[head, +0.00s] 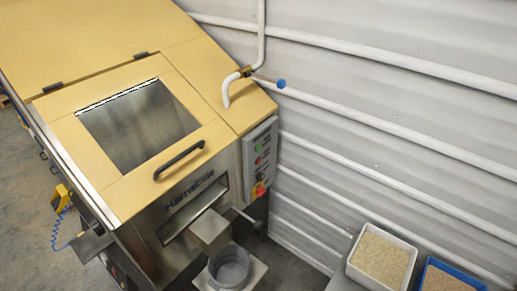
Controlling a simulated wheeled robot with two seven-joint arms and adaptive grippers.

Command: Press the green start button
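A grey control box (260,156) is fixed upright on the right side of the yellow and steel hopper machine (205,150). A small green button (259,148) sits in its upper part. A red button (258,160) is just below it. A larger red knob on a yellow base (259,189) is at the bottom of the box. The labels are too small to read. Neither of my grippers is in view, and nothing covers the box.
A black handle (179,161) crosses the windowed lid. A pipe with a blue-ended valve lever (281,83) is above the box. A grey bucket (229,268) stands below the chute. A white bin (378,262) and a blue bin (428,264) hold granular material by the corrugated wall.

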